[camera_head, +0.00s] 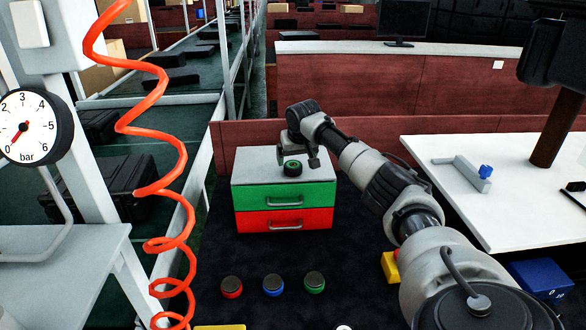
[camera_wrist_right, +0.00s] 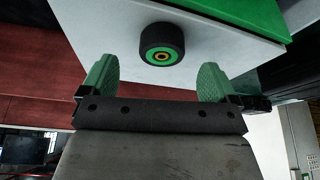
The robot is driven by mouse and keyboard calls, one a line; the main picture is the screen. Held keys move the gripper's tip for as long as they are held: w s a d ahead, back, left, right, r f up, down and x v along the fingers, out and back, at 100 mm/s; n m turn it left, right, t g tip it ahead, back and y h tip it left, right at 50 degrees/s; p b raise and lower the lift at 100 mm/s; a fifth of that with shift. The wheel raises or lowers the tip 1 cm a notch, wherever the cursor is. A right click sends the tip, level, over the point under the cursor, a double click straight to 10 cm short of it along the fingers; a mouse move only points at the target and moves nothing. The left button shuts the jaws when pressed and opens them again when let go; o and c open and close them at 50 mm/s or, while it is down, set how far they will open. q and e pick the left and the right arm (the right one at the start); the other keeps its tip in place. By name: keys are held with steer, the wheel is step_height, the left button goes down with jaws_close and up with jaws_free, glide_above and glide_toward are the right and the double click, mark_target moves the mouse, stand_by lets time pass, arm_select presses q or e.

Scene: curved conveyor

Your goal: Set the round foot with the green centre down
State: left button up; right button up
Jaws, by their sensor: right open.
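The round black foot with the green centre (camera_head: 292,168) stands on the light grey top of a small drawer cabinet (camera_head: 247,165). The wrist view shows its green face with a small orange ring inside (camera_wrist_right: 162,57). My right gripper (camera_head: 297,156) is open and empty just over the cabinet top. In the wrist view the foot lies just beyond its two green finger pads (camera_wrist_right: 158,78), roughly midway between them, with clear gaps on both sides. My left gripper is not in view.
The cabinet has a green drawer (camera_head: 262,197) and a red drawer (camera_head: 260,220), both shut. A red-rimmed (camera_head: 231,287), a blue-rimmed (camera_head: 273,285) and a green-rimmed (camera_head: 315,282) black round piece stand on the dark surface in front. An orange coiled hose (camera_head: 150,130) hangs at left.

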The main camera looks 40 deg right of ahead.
mark_target(293, 164)
steer(key=shift+w+x, duration=0.1)
steer(key=shift+x, duration=1.05)
steer(key=shift+w+x, duration=0.15)
steer(key=shift+x, duration=1.05)
steer(key=shift+r, duration=0.1)
steer(key=c, duration=1.1)
steer(key=shift+r, duration=0.1)
